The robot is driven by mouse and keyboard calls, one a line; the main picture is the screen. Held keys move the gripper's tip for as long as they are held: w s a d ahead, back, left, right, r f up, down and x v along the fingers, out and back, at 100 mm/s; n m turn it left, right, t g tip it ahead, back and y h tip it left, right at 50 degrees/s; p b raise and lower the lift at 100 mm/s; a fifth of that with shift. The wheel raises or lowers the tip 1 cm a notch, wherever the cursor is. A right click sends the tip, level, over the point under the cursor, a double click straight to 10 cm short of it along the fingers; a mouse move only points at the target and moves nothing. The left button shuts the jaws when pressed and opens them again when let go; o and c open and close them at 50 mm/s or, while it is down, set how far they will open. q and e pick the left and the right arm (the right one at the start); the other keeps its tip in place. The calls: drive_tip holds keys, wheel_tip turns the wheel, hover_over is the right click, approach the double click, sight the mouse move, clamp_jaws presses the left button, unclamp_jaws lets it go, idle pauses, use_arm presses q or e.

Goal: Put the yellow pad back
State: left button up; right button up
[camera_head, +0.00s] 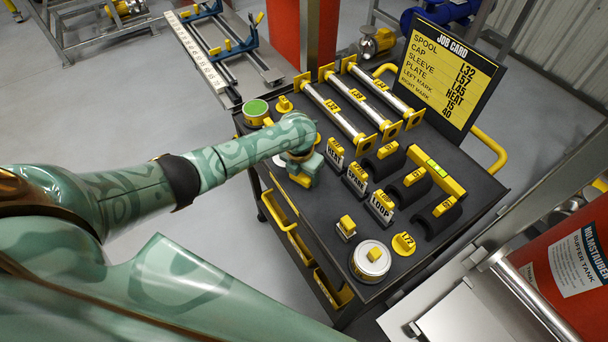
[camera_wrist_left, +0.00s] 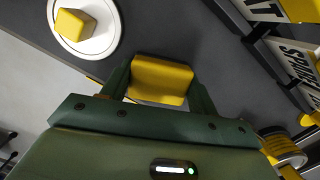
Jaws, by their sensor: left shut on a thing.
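My left gripper (camera_head: 302,172) is over the front left part of the black cart top, beyond the end of my green patterned arm. It also shows in the wrist view (camera_wrist_left: 162,88), shut on a yellow block, the yellow pad (camera_wrist_left: 160,80), held between its two dark green fingers. In the head view only a yellow bit of the pad (camera_head: 301,180) shows below the gripper. I cannot tell whether the pad touches the cart top (camera_head: 315,222). My right gripper is not in view.
A white round tin with a yellow knob (camera_head: 370,262) stands at the cart's near corner. A green-topped tin (camera_head: 256,108) stands at the far left. Label blocks (camera_head: 356,178), yellow-ended rods (camera_head: 332,110) and a job card (camera_head: 450,75) stand to the right and behind.

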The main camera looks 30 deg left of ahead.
sight(300, 176)
use_arm(q)
drive_tip(key=shift+f, duration=0.15)
drive_tip(key=o, duration=1)
drive_tip(key=r+p, duration=0.1)
drive_tip(key=r, duration=0.3)
drive_tip(key=s+r+p, duration=0.1)
drive_tip(key=r+p, duration=0.1)
drive_tip(key=r, duration=0.2)
drive_tip(key=r+p, duration=0.2)
drive_tip(key=r, duration=0.2)
drive_tip(key=shift+s+a+r, duration=0.1)
drive_tip(key=shift+s, duration=0.1)
